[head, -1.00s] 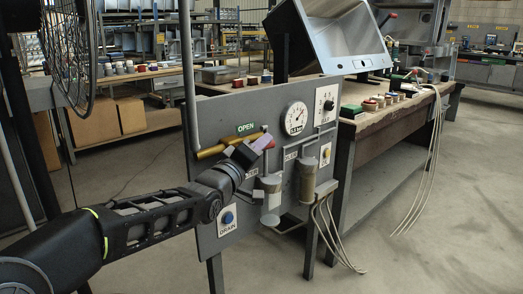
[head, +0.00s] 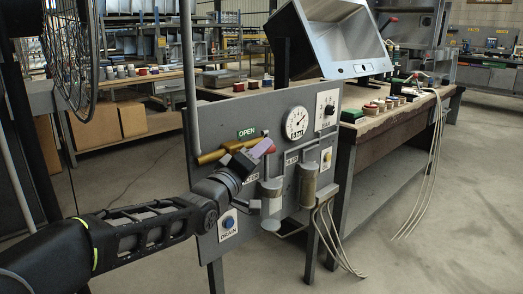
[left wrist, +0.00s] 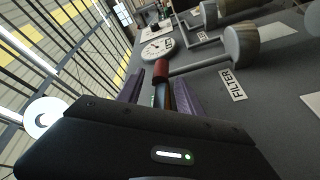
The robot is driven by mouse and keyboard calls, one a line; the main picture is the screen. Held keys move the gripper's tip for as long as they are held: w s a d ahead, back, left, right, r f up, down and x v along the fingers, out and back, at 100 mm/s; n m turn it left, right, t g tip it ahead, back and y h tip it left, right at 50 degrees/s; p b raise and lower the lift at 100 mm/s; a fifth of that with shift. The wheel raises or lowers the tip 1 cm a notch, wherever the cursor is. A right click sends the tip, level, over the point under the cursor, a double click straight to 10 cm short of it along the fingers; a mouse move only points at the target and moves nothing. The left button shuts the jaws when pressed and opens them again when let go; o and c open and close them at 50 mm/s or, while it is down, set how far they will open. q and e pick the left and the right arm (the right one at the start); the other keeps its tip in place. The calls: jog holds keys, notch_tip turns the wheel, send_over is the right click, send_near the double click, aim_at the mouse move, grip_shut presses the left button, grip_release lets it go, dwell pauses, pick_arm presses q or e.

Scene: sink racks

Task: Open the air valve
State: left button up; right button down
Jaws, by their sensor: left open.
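The air valve sits on the upper part of the grey panel, on a brass pipe (head: 215,154), below a green OPEN sign (head: 246,133). Its red handle tip (head: 270,149) shows at the fingers of my left gripper (head: 258,151). In the left wrist view, a red cylindrical end (left wrist: 160,71) lies between the two purple fingers of that gripper (left wrist: 160,92), which are apart. The hand hides most of the valve lever and body. My right gripper is not in view.
The panel (head: 237,105) also carries a round gauge (head: 296,123), a black knob (head: 328,110), two filter cylinders (head: 305,184) and a blue drain button (head: 228,222). A workbench (head: 390,130) stands behind, right. A fan cage (head: 72,50) is at left.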

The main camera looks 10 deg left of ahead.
pick_arm(q)
jog(key=p+v, duration=0.1)
jog(key=v, duration=0.5)
